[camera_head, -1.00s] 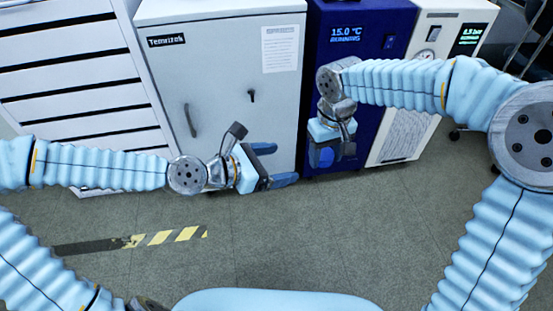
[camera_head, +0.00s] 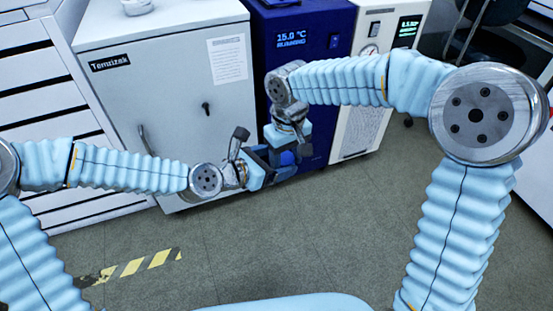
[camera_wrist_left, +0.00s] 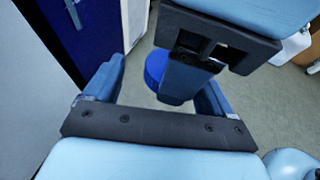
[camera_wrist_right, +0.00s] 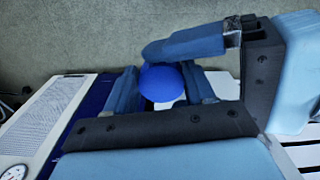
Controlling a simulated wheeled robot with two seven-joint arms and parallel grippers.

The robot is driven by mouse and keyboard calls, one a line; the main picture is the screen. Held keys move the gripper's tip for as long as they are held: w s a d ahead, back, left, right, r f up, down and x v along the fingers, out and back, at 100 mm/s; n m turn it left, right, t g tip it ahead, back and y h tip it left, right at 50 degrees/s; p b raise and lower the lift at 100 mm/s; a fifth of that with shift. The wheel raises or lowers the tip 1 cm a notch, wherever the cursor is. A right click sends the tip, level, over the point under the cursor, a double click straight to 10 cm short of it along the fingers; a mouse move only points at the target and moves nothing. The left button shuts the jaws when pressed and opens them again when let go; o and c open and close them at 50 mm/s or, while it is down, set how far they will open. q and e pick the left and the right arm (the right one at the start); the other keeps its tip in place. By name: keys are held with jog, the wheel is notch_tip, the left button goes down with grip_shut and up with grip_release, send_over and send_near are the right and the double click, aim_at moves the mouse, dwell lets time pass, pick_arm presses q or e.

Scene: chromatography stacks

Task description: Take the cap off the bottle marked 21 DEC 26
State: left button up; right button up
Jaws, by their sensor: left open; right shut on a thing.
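My right gripper (camera_wrist_right: 160,78) is shut on a bottle with a round blue cap (camera_wrist_right: 163,83). A right gripper finger hides part of the cap there. I cannot tell whether the left fingers touch it. In the head view both grippers meet in front of the blue unit.
The floor in front (camera_head: 260,240) is clear.

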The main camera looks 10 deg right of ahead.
pick_arm(q)
jog(key=shift+w+d+f, duration=0.15)
jog(key=shift+w+d, duration=0.1)
jog(key=shift+d, duration=0.05)
jog(key=shift+c, duration=0.3)
jog(key=shift+w+a, duration=0.1)
jog(key=c, duration=1)
pick_arm(e)
jog(key=shift+s, duration=0.1)
pick_arm(q)
jog(key=shift+c, duration=0.2)
pick_arm(e)
jog(key=o, duration=1.2)
pick_arm(q)
jog(key=shift+w+a, duration=0.1)
pick_arm(e)
jog(key=shift+o, duration=0.2)
